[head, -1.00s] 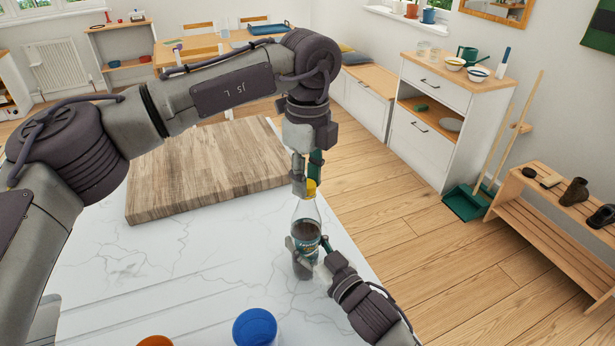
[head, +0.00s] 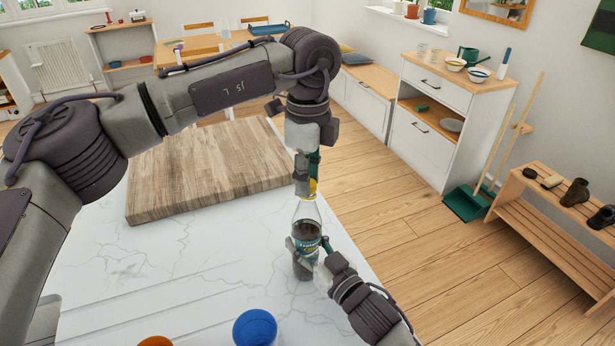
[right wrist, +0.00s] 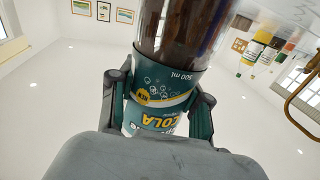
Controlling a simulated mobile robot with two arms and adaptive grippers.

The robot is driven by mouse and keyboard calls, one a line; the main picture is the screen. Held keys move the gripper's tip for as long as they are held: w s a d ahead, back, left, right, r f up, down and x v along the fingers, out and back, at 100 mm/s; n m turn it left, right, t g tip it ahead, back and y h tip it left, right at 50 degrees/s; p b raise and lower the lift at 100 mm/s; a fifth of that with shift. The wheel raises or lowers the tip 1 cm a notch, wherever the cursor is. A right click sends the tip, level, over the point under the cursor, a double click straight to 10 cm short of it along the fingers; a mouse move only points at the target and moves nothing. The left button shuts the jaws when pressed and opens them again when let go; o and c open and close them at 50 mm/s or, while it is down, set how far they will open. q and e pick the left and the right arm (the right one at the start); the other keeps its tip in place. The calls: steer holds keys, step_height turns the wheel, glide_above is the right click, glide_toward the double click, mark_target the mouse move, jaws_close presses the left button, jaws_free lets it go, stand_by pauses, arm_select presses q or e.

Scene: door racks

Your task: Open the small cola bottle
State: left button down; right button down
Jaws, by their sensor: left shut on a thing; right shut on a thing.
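The small cola bottle (head: 306,236) stands upright near the right edge of the white marble counter (head: 180,260), with dark liquid and a teal label. My right gripper (head: 308,246) is shut around the label from the front right. In the right wrist view the cola bottle (right wrist: 160,100) fills the space between its two fingers. My left gripper (head: 306,184) points down from above and is shut on the yellow cap (head: 313,188). The fingers hide part of the cap, so I cannot tell whether it is loose on the neck.
A wooden cutting board (head: 205,170) lies behind and left of the bottle. A blue ball-like object (head: 255,328) and an orange one (head: 156,341) are at the front edge of the view. The counter's middle is clear.

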arm_select(q)
steer(key=shift+r, duration=0.95)
arm_select(e)
steer(key=shift+f, duration=0.15)
arm_select(q)
steer(key=shift+r, duration=0.1)
steer(key=shift+d+r, duration=0.1)
steer(key=shift+r, duration=1.8)
steer(key=shift+w, duration=0.1)
arm_select(e)
steer(key=shift+c, duration=2.2)
jaws_free()
steer(key=v, duration=1.2)
